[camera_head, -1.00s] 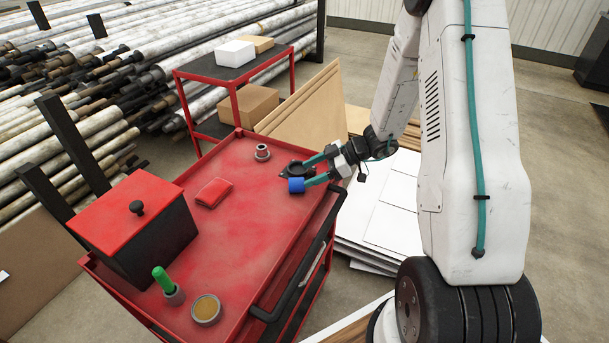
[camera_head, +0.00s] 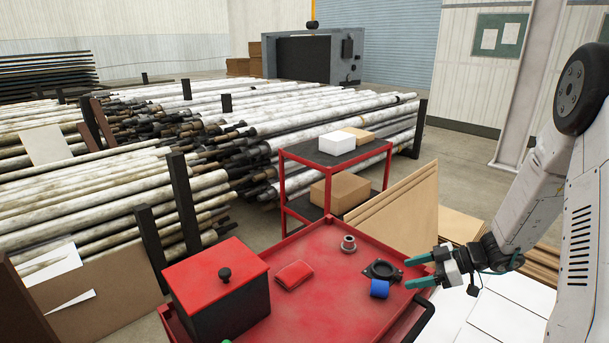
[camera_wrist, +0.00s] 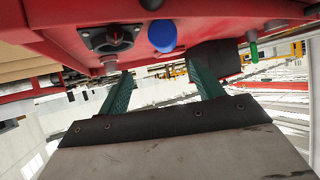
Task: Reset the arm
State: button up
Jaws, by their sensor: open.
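My gripper (camera_head: 420,271) is open and empty, with two teal fingers. In the head view it is at the right edge of the red cart top (camera_head: 330,262), just right of a blue cylinder (camera_head: 379,289) and a black flanged part (camera_head: 383,270). Both lie on the cart, apart from the fingers. In the wrist view the fingers (camera_wrist: 163,90) spread apart below the blue cylinder (camera_wrist: 162,36) and the black flanged part (camera_wrist: 112,38).
A red-lidded black box (camera_head: 216,290), a red pouch (camera_head: 294,275) and a small metal fitting (camera_head: 348,244) stand on the cart. A second red cart (camera_head: 335,160) with boxes is behind. Leaning brown boards (camera_head: 405,205) and white sheets (camera_head: 500,310) are on the right.

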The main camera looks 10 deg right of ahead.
jog(key=s+a+r+m+g+h, duration=0.2)
jog(key=s+a+r+g, duration=0.1)
jog(key=s+a+r, duration=0.5)
jog(key=s+a+r+m+g+h, duration=0.25)
jog(key=s+r, duration=0.25)
jog(key=r, duration=0.4)
jog(key=s+r+m+t+h, duration=0.1)
jog(key=s+r+m+h, duration=0.2)
jog(key=s, duration=0.5)
jog(key=s+r+m+t+h, duration=0.1)
jog(key=s+r+m+h, duration=0.2)
jog(key=s+m, duration=0.2)
jog(key=s, duration=0.2)
jog(key=shift+s+d+r, duration=0.3)
jog(key=shift+s+d, duration=0.05)
jog(key=shift+d, duration=0.05)
jog(key=shift+h, duration=0.25)
